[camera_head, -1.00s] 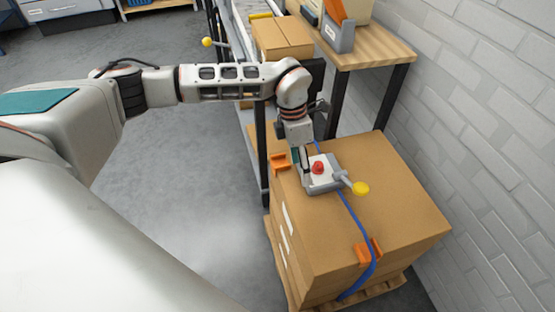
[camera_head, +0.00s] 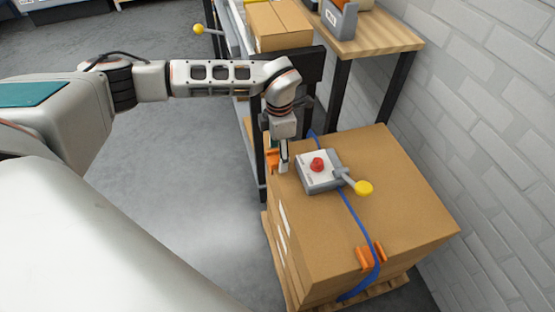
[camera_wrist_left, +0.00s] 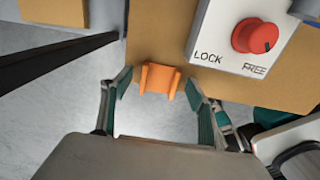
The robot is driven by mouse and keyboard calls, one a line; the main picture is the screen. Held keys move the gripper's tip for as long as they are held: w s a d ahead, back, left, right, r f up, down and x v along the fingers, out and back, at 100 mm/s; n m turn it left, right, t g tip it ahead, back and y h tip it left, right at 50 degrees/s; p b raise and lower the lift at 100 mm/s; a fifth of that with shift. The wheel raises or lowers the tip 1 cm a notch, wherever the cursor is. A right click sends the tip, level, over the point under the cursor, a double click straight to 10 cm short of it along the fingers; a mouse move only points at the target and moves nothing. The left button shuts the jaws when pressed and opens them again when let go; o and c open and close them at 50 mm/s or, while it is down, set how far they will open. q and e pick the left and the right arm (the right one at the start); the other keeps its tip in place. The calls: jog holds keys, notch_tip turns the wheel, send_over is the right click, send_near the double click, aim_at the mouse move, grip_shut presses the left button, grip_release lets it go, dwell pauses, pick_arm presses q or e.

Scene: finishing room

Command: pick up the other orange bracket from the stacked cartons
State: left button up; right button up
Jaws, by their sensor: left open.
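One orange bracket (camera_head: 271,162) sits at the far left edge of the stacked cartons (camera_head: 400,190), partly hidden behind my left gripper (camera_head: 279,165). A second orange bracket (camera_head: 371,256) sits on the near top edge, with the blue strap running through it. My left gripper is open, pointing down at the far left bracket. In the left wrist view the bracket (camera_wrist_left: 160,80) shows between the spread fingers, with a gap on both sides. Neither finger appears to touch it. My right gripper is not in view.
A grey control box (camera_head: 318,171) with a red knob and a yellow-ended lever lies on the carton top, close to the right of my left gripper. A blue strap (camera_head: 355,218) crosses the top. A wooden table (camera_head: 375,38) stands behind; a brick wall is right.

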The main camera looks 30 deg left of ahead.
pick_arm(q)
jog(key=c, duration=1.1)
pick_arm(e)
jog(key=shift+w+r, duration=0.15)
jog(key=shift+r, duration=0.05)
pick_arm(q)
jog(key=shift+o, duration=0.2)
